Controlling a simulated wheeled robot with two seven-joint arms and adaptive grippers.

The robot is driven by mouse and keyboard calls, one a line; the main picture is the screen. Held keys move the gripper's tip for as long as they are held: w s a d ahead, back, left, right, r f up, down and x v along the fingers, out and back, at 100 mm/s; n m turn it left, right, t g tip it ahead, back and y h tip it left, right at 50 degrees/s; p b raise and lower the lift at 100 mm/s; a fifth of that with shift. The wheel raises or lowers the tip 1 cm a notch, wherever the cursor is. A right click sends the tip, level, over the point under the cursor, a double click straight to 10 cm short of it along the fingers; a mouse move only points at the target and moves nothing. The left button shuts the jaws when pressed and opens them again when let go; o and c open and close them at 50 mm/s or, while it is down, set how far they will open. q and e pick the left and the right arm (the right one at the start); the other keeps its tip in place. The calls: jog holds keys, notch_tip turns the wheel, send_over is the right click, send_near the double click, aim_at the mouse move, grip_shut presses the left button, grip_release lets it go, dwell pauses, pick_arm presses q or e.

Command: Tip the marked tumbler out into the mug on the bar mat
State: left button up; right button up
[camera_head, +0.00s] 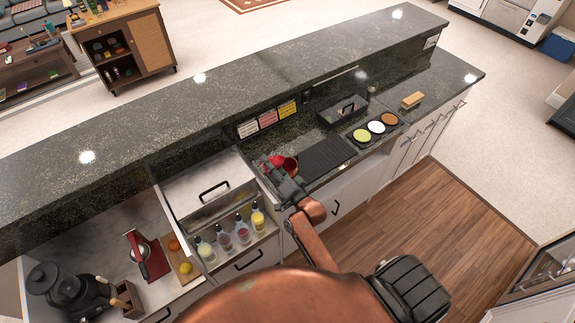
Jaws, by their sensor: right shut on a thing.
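My right gripper (273,170) is over the lower counter, at the left end of the black ribbed bar mat (328,154). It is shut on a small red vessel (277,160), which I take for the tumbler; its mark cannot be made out. A darker red, round-mouthed vessel (291,166) shows just right of the fingers, at the mat's left edge; it may be the mug. The gripper partly hides both, and I cannot tell whether they touch or how far the held one is tilted. My left gripper is not in view.
Several bottles (227,236) stand in a row at the lower left. A lidded steel bin (208,188) is behind them. A tray of three round bowls (376,128) and a black caddy (342,110) lie right of the mat. The raised granite ledge (270,75) runs behind.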

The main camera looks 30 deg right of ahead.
jog(key=shift+f+m+b, duration=0.25)
jog(key=shift+m+b, duration=0.45)
jog(key=shift+m, duration=0.2)
dwell(0.4)
jog(key=shift+d+r+m, duration=0.2)
jog(key=shift+r+m, duration=0.2)
jog(key=shift+m, duration=0.4)
dwell(0.4)
jog(key=shift+d+r+m+p, duration=0.45)
jog(key=shift+d+m+p, duration=0.25)
jog(key=shift+m+p, duration=0.25)
dwell(0.3)
jog(key=shift+d+f+m, duration=0.2)
jog(key=shift+f+m, duration=0.15)
jog(key=shift+m, duration=0.2)
